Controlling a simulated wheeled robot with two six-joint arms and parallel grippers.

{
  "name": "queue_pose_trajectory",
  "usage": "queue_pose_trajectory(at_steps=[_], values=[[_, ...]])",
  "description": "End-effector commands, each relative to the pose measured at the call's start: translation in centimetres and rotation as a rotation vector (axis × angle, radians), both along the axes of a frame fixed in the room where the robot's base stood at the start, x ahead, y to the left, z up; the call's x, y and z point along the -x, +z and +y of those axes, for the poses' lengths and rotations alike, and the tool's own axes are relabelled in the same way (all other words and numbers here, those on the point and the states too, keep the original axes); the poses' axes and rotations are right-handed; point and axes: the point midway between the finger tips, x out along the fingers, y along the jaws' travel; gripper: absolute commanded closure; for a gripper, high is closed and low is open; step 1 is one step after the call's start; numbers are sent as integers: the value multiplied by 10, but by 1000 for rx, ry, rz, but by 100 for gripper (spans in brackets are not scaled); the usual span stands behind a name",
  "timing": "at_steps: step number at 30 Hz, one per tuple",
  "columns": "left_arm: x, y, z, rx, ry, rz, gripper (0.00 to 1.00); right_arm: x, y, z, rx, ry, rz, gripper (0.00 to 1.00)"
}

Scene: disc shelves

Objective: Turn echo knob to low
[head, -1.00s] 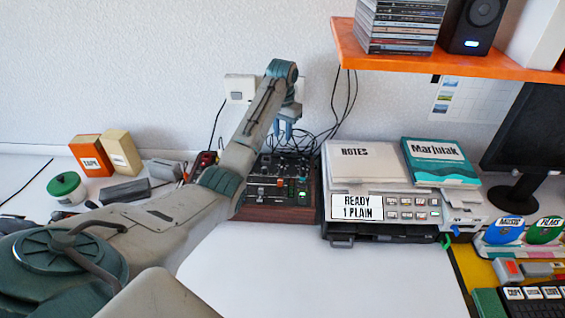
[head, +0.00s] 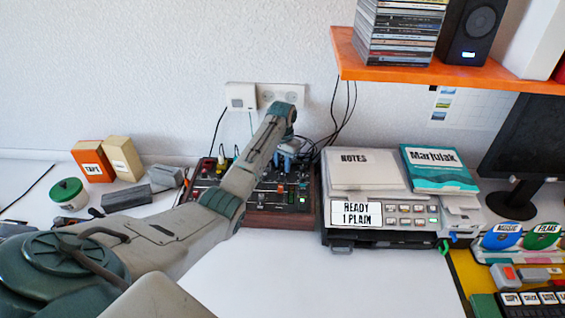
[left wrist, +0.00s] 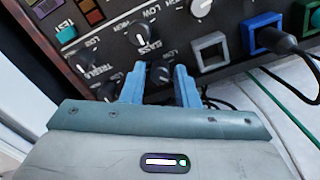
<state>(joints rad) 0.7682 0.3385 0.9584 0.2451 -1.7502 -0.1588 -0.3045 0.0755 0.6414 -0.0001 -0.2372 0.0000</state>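The dark mixer panel (head: 290,187) with a wooden front stands against the wall, partly hidden behind my left arm. In the left wrist view its face (left wrist: 115,20) shows several knobs with LOW and HIGH marks, and labels that seem to read TREBLE and BASS. I cannot read an ECHO label. My left gripper (head: 287,160) is over the back of the mixer. In the left wrist view its blue fingers (left wrist: 160,82) are apart, with a dark knob (left wrist: 160,74) showing between their tips; contact cannot be told. A pale knob (left wrist: 200,7) is at the top. My right gripper is not in view.
A plugged dark cable (left wrist: 285,40) leaves a blue socket right of the fingers. A printer (head: 385,215) stands close right of the mixer. An orange shelf (head: 420,70) overhangs at right. White table before the mixer is clear.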

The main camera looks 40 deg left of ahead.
Motion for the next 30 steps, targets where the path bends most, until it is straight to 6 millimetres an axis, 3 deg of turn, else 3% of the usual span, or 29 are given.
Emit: queue_pose_trajectory(at_steps=[1, 4, 17, 30], values=[[0, 0, 0, 0, 0, 0, 80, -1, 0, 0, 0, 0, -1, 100], [0, 0, 0, 0, 0, 0, 100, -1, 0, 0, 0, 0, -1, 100], [0, 4, 0, 0, 68, 1, 100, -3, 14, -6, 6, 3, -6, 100], [0, 7, 0, 0, 423, 1, 100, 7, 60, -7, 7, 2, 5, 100]])
